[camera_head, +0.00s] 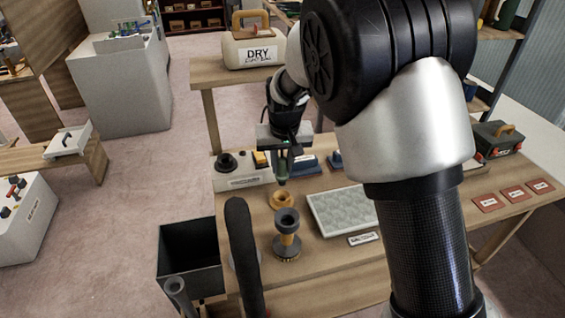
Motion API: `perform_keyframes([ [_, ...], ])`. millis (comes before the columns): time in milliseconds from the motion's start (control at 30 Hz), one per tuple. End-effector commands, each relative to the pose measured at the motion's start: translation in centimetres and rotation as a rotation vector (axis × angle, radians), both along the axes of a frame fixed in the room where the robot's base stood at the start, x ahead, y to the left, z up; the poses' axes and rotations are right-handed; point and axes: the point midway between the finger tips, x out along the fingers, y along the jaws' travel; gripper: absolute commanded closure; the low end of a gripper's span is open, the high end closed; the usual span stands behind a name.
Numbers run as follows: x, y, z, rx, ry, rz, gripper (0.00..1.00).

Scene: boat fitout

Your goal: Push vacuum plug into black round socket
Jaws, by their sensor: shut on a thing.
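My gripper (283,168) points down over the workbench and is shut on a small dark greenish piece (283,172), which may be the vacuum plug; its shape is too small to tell. It hangs above the bench, behind an orange ring. A white box (243,181) stands to the left of my gripper. A black round socket (227,161) is on the left of its top, with a yellow part (261,159) at its right. The held piece is apart from the socket, to its right.
The bench holds the orange ring (281,200), a grey-and-orange stand (287,235), a pale tray (340,212) and blue blocks (305,165). A black bin (190,255) stands at the left front. A DRY box (255,50) sits on a shelf behind. My arm hides the right middle.

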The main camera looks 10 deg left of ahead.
Motion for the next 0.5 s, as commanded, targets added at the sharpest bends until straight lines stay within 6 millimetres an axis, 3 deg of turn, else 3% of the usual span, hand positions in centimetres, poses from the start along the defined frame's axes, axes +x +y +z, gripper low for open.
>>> perform_keyframes([
  [500, 0.0, 0.0, -3.4, 0.000, 0.000, 0.000, 1.00],
])
